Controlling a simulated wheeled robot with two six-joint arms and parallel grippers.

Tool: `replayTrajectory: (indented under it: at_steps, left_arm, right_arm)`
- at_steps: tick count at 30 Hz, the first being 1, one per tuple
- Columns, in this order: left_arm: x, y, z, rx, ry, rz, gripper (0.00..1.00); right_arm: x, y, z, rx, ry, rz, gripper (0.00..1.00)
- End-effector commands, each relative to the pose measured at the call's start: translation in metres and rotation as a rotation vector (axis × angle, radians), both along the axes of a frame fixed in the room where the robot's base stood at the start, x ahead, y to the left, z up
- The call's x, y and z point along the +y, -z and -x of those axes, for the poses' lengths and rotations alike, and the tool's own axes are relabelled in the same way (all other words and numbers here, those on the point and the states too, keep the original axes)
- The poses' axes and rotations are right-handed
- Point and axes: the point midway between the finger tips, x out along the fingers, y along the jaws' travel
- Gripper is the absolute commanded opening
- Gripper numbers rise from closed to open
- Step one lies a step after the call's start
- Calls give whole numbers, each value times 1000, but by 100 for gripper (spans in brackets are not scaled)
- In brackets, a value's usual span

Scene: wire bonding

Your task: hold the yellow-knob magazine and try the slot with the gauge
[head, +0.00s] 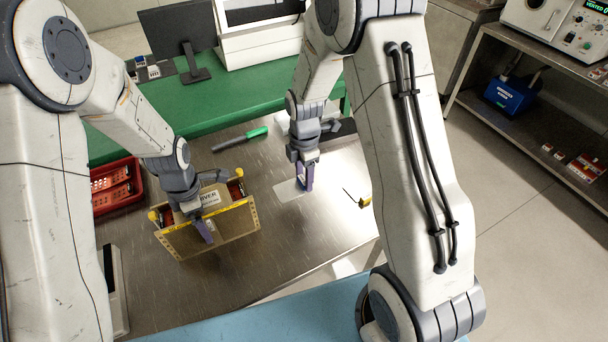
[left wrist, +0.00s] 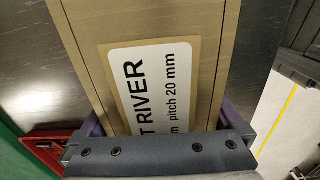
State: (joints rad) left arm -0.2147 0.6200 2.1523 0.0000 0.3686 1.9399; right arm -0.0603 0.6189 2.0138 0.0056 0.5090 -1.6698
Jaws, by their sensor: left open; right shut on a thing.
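The yellow-knob magazine (head: 238,222) is a tan box with yellow knobs, a yellow-edged side and a white label, standing on the metal bench. Its label (left wrist: 155,85) fills much of the left wrist view. My left gripper (head: 203,228) is over the magazine, its purple fingers on either side of the body in the wrist view, open. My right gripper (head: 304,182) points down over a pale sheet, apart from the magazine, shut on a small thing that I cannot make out. I cannot pick out the gauge for sure. The slot cannot be made out.
A small yellow block (head: 365,202) with a thin dark rod lies right of the right gripper. A red crate (head: 118,187) stands left of the magazine. A green-handled tool (head: 243,138) lies behind. The bench front between the magazine and the sheet is clear.

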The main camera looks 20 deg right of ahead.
Motion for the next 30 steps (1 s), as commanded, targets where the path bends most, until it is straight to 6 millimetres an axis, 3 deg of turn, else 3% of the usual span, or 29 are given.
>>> replayTrajectory:
  at_steps: [16, 26, 30]
  left_arm:
    - [0, -100, -1, -6, 0, 1, 100]
    - [0, -118, 0, -1, 3, 1, 100]
    - [-6, -123, 7, -5, 85, 3, 100]
  right_arm:
    - [0, 0, 0, -1, 0, 0, 26]
    - [0, 0, 0, 0, 2, 0, 26]
    - [-1, 2, 2, 0, 61, 0, 26]
